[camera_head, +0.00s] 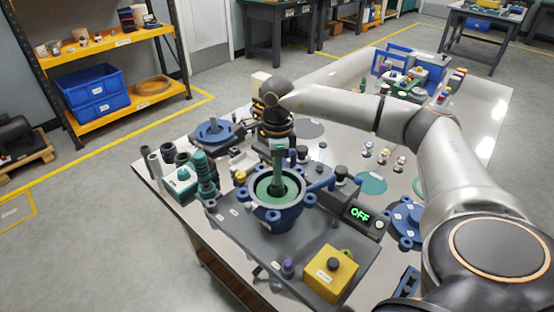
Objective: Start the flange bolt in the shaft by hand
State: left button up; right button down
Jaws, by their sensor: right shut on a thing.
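My right gripper (277,136) points down above the blue pump housing (277,216), near the middle of the view. It is shut on a green upright piece (278,156), which reaches down toward the open top of the housing. I cannot tell whether this piece is the flange bolt or something that carries it. Inside the housing is a green ring-shaped face (264,188) with a dark shaft area at its centre. The bolt's tip and any contact with the shaft are too small to tell. My left gripper is not in view.
A display reading OFF (360,214) stands right of the housing, and a yellow box (331,273) sits at the front. Green stacked parts (205,172) stand to the left. A blue flanged part (406,219) lies at the right. A blue rack (393,62) is behind my arm.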

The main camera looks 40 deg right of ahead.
jog(key=shift+s+a+f, duration=0.1)
jog(key=shift+s+f, duration=0.05)
jog(key=shift+f, duration=0.1)
jog(key=shift+m+p, duration=0.35)
jog(key=shift+m, duration=0.75)
jog(key=c, duration=0.8)
grip_release()
jog(key=shift+c, duration=0.2)
jog(key=shift+o, duration=0.7)
jog(key=shift+r, duration=0.1)
jog(key=shift+r, duration=0.1)
notch_tip(320, 180, up, 9)
jog(key=p, duration=0.6)
